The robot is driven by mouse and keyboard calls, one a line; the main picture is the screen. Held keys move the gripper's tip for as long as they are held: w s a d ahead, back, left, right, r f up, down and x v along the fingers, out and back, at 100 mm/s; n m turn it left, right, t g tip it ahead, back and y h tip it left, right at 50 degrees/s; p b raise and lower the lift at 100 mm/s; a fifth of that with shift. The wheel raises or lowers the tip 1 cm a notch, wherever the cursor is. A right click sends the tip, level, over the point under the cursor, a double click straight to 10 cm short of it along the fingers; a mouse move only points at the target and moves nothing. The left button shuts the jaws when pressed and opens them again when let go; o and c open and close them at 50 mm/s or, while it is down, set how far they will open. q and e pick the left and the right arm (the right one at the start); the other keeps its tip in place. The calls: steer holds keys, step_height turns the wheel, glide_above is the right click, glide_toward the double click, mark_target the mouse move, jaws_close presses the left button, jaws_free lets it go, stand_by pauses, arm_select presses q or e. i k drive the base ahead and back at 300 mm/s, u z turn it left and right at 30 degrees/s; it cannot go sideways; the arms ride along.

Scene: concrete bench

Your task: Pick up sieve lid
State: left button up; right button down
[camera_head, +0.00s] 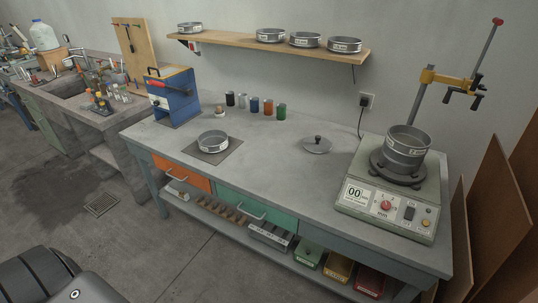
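The sieve lid (316,146) is a flat round grey metal disc with a dark knob on top. It lies on the concrete bench, right of centre and towards the back. Nothing is touching its knob. A sieve (213,141) sits on a dark square mat to the left of it. A stack of sieves (405,148) stands on the sieve shaker (388,203) to the right. Neither of my grippers shows in the head view.
A shelf (226,40) with several sieves hangs above the bench. Small coloured jars (254,105) and a blue machine (173,97) stand along the back left. The bench top (270,175) is clear in front of the lid. A clamp stand (450,80) rises behind the shaker.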

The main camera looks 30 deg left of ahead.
mark_target(318, 143)
steer(key=u, duration=0.3)
steer(key=k, duration=0.65)
steer(key=z, duration=0.4)
steer(key=i, duration=0.65)
steer(key=z, duration=0.55)
steer(key=i, duration=0.85)
steer(key=u, duration=0.3)
